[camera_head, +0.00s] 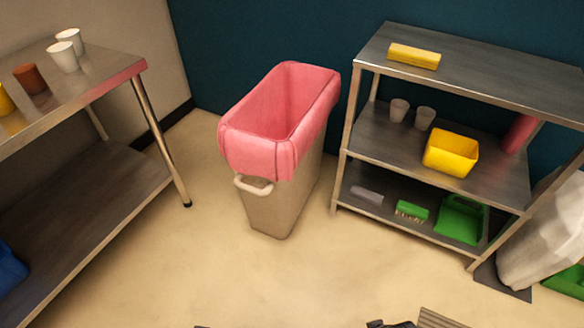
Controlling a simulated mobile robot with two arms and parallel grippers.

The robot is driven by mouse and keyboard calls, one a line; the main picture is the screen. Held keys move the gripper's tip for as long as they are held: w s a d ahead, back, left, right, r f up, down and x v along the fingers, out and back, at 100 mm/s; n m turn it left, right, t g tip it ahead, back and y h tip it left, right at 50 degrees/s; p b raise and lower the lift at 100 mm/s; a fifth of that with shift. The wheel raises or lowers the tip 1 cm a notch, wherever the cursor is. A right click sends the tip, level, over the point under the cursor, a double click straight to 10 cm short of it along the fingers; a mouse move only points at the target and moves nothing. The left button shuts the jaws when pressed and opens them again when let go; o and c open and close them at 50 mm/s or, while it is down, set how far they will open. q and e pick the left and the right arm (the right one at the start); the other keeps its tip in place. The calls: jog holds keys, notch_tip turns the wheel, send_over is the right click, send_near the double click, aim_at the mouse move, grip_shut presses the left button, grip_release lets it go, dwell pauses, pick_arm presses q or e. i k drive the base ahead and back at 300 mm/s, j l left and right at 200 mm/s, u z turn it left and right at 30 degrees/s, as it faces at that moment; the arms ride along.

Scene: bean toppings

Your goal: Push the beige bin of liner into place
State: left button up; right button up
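The beige bin (282,205) stands upright on the floor between two metal units, a little out from the dark teal wall. A pink liner (258,152) lines it and folds down over its rim. The bin has a light handle (253,185) on its near side, below the liner. The bin's inside looks empty apart from the liner. Neither gripper can be made out. Small dark parts at the bottom edge may be mine, but no fingers show there.
A steel table (108,72) with cups stands on the left. A metal shelf unit (480,72) stands close to the bin's right, with a yellow tub (451,152) and green items. A whitish sack (545,240) is at the far right. The floor before the bin is clear.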

aim_at(273, 209)
jog(key=i+j+z, duration=0.15)
jog(key=j, duration=0.2)
jog(key=i+j+z, duration=0.2)
jog(key=j, duration=0.15)
jog(key=i+j+z, duration=0.15)
jog(key=j, duration=0.25)
